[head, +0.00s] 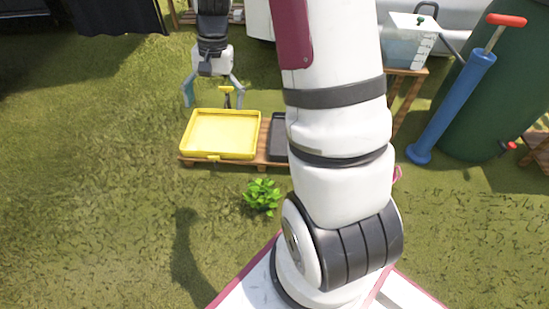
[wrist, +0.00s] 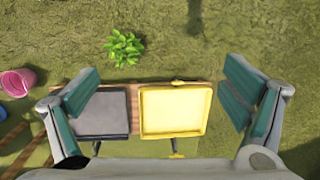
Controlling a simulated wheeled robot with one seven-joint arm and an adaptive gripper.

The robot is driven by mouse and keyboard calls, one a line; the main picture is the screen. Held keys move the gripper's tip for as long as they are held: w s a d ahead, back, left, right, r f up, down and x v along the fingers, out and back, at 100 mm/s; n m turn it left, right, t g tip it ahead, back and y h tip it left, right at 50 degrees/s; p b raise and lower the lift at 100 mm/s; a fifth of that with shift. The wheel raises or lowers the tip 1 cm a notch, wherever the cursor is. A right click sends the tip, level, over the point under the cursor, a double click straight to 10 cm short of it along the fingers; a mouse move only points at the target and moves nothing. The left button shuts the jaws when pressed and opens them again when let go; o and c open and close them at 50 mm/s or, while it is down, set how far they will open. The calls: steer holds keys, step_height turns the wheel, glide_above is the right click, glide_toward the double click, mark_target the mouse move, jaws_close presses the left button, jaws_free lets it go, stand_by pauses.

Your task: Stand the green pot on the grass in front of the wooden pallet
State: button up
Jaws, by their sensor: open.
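A leafy green plant (head: 262,196) is on the grass in front of the wooden pallet (head: 264,143); it also shows in the wrist view (wrist: 123,46). Its leaves cover whatever is beneath, so I cannot tell whether it stands in a green pot. No other green pot is clearly visible. The pallet, also in the wrist view (wrist: 135,112), bears a yellow tray (head: 222,132) and a dark tray (wrist: 101,113). My gripper (head: 213,92) is open and empty above the pallet's far side; in the wrist view its fingers (wrist: 160,95) spread either side of both trays.
A pink bucket (wrist: 17,81) stands on the grass beside the pallet. In the head view, a blue pump (head: 452,108), a large green barrel (head: 505,85) and a clear container (head: 408,42) on a wooden stand are at right. Grass at left is open.

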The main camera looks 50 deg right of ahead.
steer(key=s+a+r+n, duration=0.3)
steer(key=s+a+r, duration=0.35)
steer(key=r, duration=0.35)
steer(key=s+a+r+n, duration=0.2)
steer(key=s, duration=0.6)
steer(key=s+a+r+n+h, duration=0.1)
steer(key=s+a+n, duration=0.1)
steer(key=s, duration=0.7)
steer(key=s+a+r+n+h, duration=0.1)
steer(key=s+a+r+n, duration=0.1)
steer(key=s, duration=0.6)
steer(key=shift+s+a+r+n, duration=0.15)
steer(key=shift+s+r+n, duration=0.05)
steer(key=shift+r+n, duration=0.2)
step_height(320, 180, up, 33)
steer(key=t+p, duration=0.4)
steer(key=p, duration=2.7)
steer(key=shift+d+r+p, duration=0.2)
steer(key=shift+d+p, duration=0.05)
steer(key=shift+p, duration=0.1)
